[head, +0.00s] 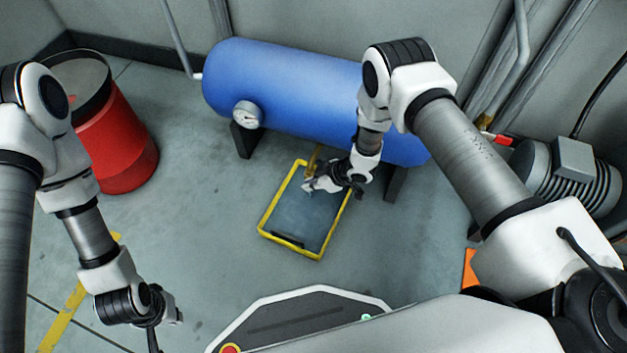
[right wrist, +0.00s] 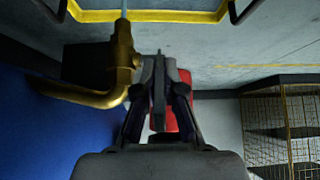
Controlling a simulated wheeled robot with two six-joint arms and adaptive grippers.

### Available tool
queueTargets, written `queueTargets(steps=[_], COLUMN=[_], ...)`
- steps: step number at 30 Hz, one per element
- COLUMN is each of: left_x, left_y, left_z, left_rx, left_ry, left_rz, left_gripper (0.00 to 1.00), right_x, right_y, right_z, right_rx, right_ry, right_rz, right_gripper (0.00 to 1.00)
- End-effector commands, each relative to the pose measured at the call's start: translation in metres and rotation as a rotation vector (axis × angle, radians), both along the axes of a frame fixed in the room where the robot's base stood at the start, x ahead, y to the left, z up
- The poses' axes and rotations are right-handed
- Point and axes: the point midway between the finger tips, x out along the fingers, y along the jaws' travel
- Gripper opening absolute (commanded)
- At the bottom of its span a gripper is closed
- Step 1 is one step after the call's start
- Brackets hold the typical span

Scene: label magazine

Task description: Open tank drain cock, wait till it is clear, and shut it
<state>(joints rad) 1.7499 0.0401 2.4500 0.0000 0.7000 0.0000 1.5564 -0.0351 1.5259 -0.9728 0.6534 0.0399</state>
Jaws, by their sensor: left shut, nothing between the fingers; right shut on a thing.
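The blue tank (head: 290,85) lies on dark feet against the back wall, with a round gauge (head: 247,114) on its front. The brass drain cock (head: 314,160) hangs low at its front. In the right wrist view the cock (right wrist: 123,65) is close, left of the fingers, and a thin pale blue stream (right wrist: 124,8) leaves its spout. My right gripper (head: 309,186) is at the cock, shut on its lever, which the fingers (right wrist: 160,65) mostly hide. A yellow-rimmed tray (head: 267,213) lies below. My left gripper (head: 178,318) is shut and empty, far from the tank.
A red drum (head: 125,150) stands on the left. A motor-like machine (head: 570,175) with a red part beside it stands on the right. Pipes run up the back wall. A wire cage (right wrist: 285,130) shows in the right wrist view. Floor left of the tray is clear.

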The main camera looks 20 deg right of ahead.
Motion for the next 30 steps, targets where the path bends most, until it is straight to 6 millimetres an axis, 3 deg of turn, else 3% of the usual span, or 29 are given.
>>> queueTargets(steps=[9,24,27,30], left_x=[0.0,0.0,0.0,0.0], left_y=[0.0,0.0,-0.0001,0.0], left_z=[0.0049,0.0051,0.0051,0.0051], left_rx=[0.0,0.0,0.0,0.0], left_ry=[0.0,0.0,0.0,0.0], left_rz=[0.0,0.0,0.0,0.0], left_gripper=[0.0,0.0,0.0,0.0], right_x=[0.0027,0.0027,0.0027,0.0028], right_y=[0.004,0.004,0.0041,0.0041], right_z=[0.0025,0.0018,0.0019,0.002], right_rx=[-0.106,-0.123,-0.123,-0.123], right_ry=[0.07,0.083,0.083,0.083], right_rz=[0.002,0.0,0.0,0.0], right_gripper=[0.0,0.0,0.34,0.34])
